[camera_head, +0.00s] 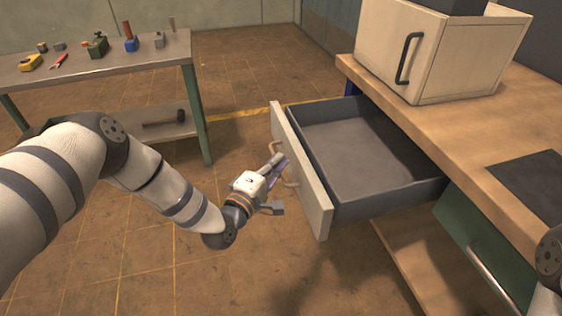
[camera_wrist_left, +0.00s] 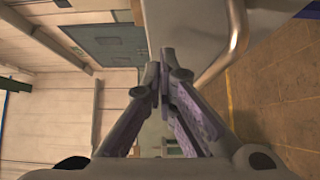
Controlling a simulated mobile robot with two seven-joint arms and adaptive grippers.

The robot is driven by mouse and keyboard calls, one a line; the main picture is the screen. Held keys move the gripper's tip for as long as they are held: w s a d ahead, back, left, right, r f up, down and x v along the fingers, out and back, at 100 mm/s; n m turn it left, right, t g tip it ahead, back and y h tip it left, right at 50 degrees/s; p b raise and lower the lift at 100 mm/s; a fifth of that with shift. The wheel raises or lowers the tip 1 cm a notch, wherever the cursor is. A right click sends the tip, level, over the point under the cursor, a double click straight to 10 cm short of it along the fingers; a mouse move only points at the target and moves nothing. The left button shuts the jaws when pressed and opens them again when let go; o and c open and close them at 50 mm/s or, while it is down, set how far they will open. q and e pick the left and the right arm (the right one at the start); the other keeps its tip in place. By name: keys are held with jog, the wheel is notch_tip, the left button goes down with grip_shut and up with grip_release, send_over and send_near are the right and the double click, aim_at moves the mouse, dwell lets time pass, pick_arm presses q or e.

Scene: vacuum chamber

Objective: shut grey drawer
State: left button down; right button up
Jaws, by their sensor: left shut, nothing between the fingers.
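The grey drawer (camera_head: 362,150) is pulled well out from under the wooden workbench, with its empty dark-grey box showing. Its pale front panel (camera_head: 300,172) faces left and has a bent metal handle. My left gripper (camera_head: 278,163) is shut and empty at the outer face of the panel, by the handle. In the left wrist view the closed fingertips (camera_wrist_left: 166,72) lie close to the panel (camera_wrist_left: 190,30), with the handle (camera_wrist_left: 238,35) to their right. I cannot tell whether they touch the panel. My right gripper is not in view.
A wooden workbench (camera_head: 450,118) carries a pale cabinet (camera_head: 440,50) with a dark handle and a dark mat (camera_head: 535,180). A green drawer (camera_head: 480,245) sits beneath it at the right. A tool table (camera_head: 110,70) stands back left. Open floor lies between.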

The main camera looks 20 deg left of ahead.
pick_arm(q)
jog(key=shift+w+d, duration=0.3)
jog(key=shift+d, duration=0.2)
